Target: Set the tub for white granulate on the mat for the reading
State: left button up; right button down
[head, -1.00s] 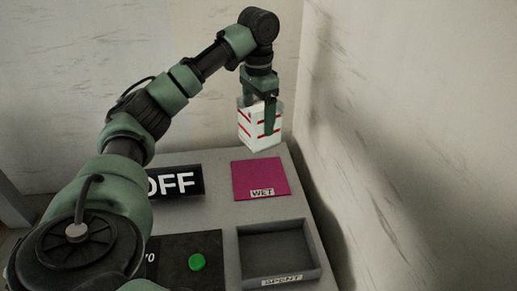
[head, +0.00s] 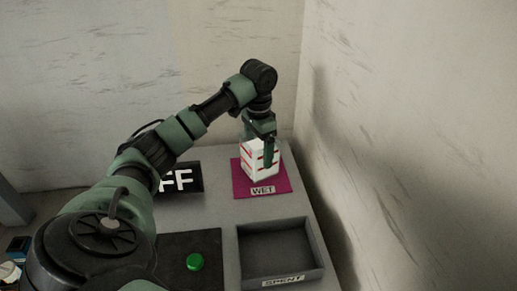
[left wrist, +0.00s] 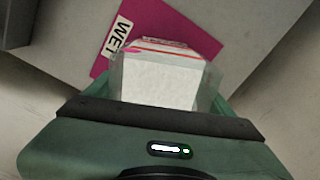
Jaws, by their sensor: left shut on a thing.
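A clear-walled tub with red stripes and white contents (head: 258,166) is held upright by my left gripper (head: 262,135). The gripper is shut on its upper part, with a finger down its side. The tub is over the magenta mat (head: 241,188), which has a "WET" label on its front edge. Its base appears at or very near the mat; I cannot tell if it touches. In the left wrist view the tub (left wrist: 160,85) fills the space between the fingers and hides part of the mat (left wrist: 188,22). My right gripper is not in view.
A grey open tray labelled "SPENT" (head: 245,272) stands in front of the mat and looks empty. A wall rises close on the right.

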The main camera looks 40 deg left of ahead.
pick_arm(q)
jog(key=o, duration=1.9)
jog(key=shift+r, duration=0.15)
notch_tip(320, 180, up, 12)
jog(key=shift+f+p, duration=0.1)
jog(key=shift+p, duration=0.65)
